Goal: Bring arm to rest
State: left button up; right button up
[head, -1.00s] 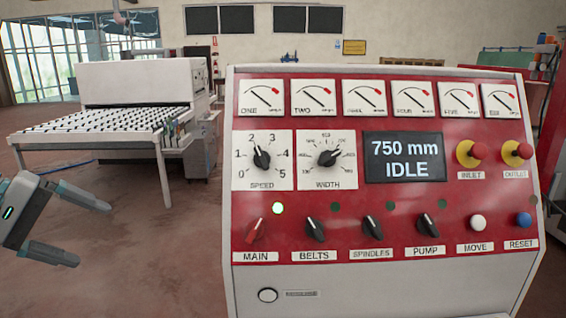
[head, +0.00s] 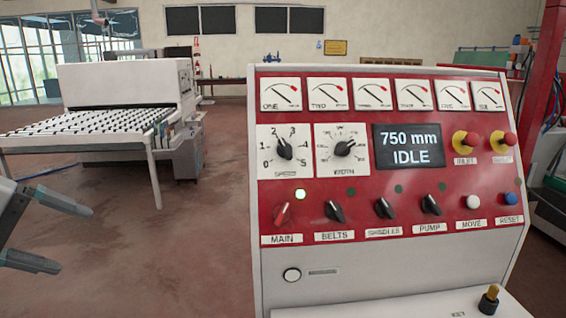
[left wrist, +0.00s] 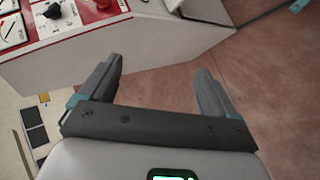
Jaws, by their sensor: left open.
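My left gripper (head: 68,236) is at the left edge of the head view, left of the control panel and apart from it. Its two fingers are spread with nothing between them. The left wrist view also shows the open gripper (left wrist: 157,85), with reddish floor and the pale panel housing beyond it. The red control panel (head: 360,198) fills the right half of the head view; its screen (head: 409,147) reads 750 mm IDLE. A green lamp is lit above the red MAIN knob (head: 283,213). My right gripper is not in view.
A white machine with a roller table (head: 100,125) stands at the back left. A brass-and-black key switch (head: 489,299) sits on a ledge at bottom right. Open reddish floor (head: 200,240) lies between my left gripper and the panel.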

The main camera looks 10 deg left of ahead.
pick_arm(q)
jog(key=w+d+f+g, duration=0.1)
jog(key=w+f, duration=0.3)
jog(key=f, duration=0.5)
jog(key=w+d+f, duration=0.1)
jog(key=w+f, duration=0.3)
jog(key=f, duration=0.4)
jog(key=d+f+m+g+y+b, duration=0.15)
jog(key=d+f, duration=0.25)
jog(key=f, duration=0.9)
jog(key=d+f+n+g+y, duration=0.15)
jog(key=d+f, duration=0.35)
jog(key=f, duration=0.7)
jog(key=s+d+f+m+g, duration=0.1)
jog(key=s+d+f+m, duration=0.3)
jog(key=s+d+f, duration=0.4)
jog(key=s+d+f+m+g+b, duration=0.1)
jog(key=s+d+f+m, duration=0.3)
jog(key=s+d+f, duration=0.4)
jog(key=s+f, duration=0.2)
jog(key=s, duration=0.3)
jog(key=shift+s+f+g, duration=0.2)
jog(key=shift+f+g, duration=0.1)
jog(key=shift+f, duration=0.05)
jog(key=shift+w+d, duration=0.1)
